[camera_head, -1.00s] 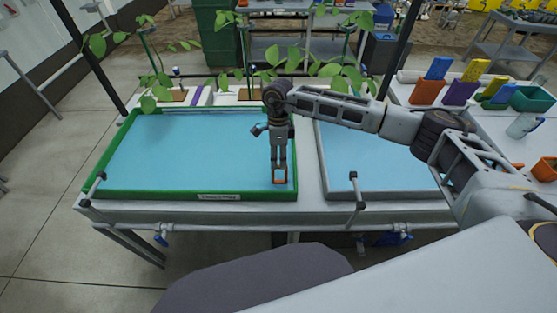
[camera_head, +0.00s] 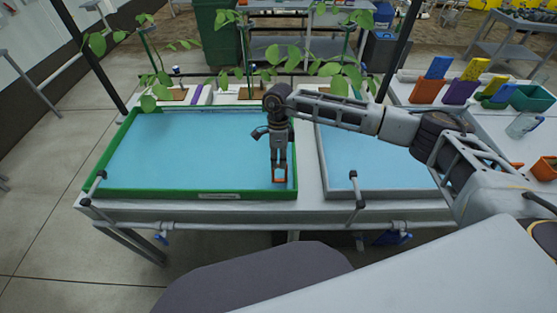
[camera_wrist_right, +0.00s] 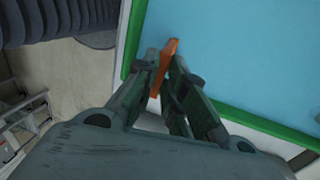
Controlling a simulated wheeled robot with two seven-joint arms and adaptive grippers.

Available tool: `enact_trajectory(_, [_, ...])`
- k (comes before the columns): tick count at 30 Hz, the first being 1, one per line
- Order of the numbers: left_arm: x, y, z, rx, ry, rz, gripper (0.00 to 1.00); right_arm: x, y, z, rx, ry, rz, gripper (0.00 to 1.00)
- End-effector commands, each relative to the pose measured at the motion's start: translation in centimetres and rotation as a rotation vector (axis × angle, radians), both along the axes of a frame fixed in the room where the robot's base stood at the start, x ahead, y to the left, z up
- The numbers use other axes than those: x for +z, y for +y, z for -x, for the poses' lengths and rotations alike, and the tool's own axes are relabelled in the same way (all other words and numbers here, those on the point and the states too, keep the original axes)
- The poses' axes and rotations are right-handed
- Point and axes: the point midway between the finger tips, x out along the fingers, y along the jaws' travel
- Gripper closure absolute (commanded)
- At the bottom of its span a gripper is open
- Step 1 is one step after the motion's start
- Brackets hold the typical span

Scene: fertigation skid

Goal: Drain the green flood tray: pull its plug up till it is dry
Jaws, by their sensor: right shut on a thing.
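The green flood tray (camera_head: 112,150) has a green rim with a pale label on its front wall, and blue water covers its floor. The orange plug handle (camera_head: 279,180) is at the tray's front right corner. My right gripper (camera_head: 279,170) points down over that corner and is shut on the handle. In the right wrist view the orange handle (camera_wrist_right: 167,58) sits between the fingertips (camera_wrist_right: 163,72), close to the green rim (camera_wrist_right: 135,35). The plug's lower part and the drain are hidden. My left gripper is out of view.
A grey-rimmed tray (camera_head: 385,193) with blue water stands to the right, under my right forearm. Upright grey pipes (camera_head: 355,192) rise at the bench's front edge. Leafy plants (camera_head: 290,62) stand along the back. Colored bins (camera_head: 460,90) sit on the right bench.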

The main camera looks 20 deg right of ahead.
Motion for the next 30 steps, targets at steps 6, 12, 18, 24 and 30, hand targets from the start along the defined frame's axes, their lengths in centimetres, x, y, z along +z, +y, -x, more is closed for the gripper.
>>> enact_trajectory(6, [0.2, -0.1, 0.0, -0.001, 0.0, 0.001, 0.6, 1.1, 0.0, -0.1, 0.0, -0.002, 0.0, 1.0])
enact_trajectory(12, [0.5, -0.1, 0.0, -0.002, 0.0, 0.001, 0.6, 3.5, 0.0, -0.1, 0.0, -0.002, 0.001, 1.0])
enact_trajectory(18, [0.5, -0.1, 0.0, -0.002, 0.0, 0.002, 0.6, 3.6, 0.0, -0.1, 0.0, -0.003, 0.001, 1.0])
enact_trajectory(24, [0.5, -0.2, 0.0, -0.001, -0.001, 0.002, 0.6, 3.6, 0.0, -0.1, 0.0, -0.003, 0.0, 0.69])
enact_trajectory(30, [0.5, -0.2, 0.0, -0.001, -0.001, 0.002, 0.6, 3.5, 0.0, -0.1, 0.0, -0.002, 0.0, 0.66])
